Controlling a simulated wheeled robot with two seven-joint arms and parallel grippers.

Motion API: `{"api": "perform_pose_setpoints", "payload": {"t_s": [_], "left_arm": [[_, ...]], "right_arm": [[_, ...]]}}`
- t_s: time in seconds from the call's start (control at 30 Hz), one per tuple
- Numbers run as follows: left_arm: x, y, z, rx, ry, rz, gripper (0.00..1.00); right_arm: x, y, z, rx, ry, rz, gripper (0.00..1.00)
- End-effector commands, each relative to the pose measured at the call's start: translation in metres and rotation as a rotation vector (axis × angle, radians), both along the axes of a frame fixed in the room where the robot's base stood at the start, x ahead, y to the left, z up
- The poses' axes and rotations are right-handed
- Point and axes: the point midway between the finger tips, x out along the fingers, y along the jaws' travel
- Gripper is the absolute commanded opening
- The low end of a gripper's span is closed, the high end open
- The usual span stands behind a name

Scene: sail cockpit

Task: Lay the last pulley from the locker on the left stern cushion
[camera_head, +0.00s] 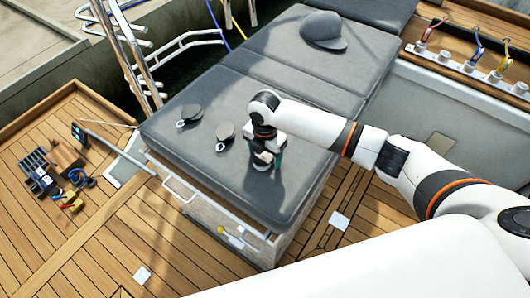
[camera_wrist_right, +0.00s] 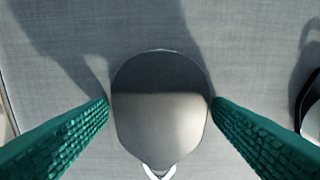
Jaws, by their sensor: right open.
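My right gripper (camera_head: 264,166) is low over the near part of the grey stern cushion (camera_head: 200,165), pointing down. In the right wrist view its two green fingers (camera_wrist_right: 160,102) are open, one on each side of a grey rounded pulley (camera_wrist_right: 160,125) with a pale loop at its bottom edge. That pulley appears to lie on the cushion; I cannot tell if the fingers touch it. In the head view two dark pulleys (camera_head: 189,114) (camera_head: 226,131) lie on the cushion left of the gripper. A dark pulley edge (camera_wrist_right: 311,105) shows at the right in the wrist view. My left gripper is out of view.
A grey cap (camera_head: 323,30) lies on the far cushion. A metal rail (camera_head: 215,210) runs along the cushion's near-left side. Tools and coloured items (camera_head: 60,185) lie on the wooden deck at left. Winch-like fittings and coloured levers (camera_head: 470,62) line the upper right ledge.

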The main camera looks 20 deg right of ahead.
Motion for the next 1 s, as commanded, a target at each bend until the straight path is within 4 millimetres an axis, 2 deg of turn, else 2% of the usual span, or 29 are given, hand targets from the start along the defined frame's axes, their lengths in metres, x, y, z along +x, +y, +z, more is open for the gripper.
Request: {"api": "perform_pose_setpoints", "payload": {"t_s": [0.23, 0.7, 0.83, 1.0], "left_arm": [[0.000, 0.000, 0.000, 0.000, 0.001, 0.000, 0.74], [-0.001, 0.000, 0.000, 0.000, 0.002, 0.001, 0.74], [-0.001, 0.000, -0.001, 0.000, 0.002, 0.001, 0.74], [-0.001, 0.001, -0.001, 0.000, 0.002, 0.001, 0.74]], "right_arm": [[0.001, 0.000, 0.011, 0.001, -0.002, 0.001, 0.74], [0.001, 0.000, 0.103, 0.000, -0.002, 0.000, 0.74], [0.001, 0.000, 0.117, 0.001, -0.002, -0.001, 0.74], [0.000, 0.000, 0.123, 0.000, 0.001, -0.001, 0.74]]}}
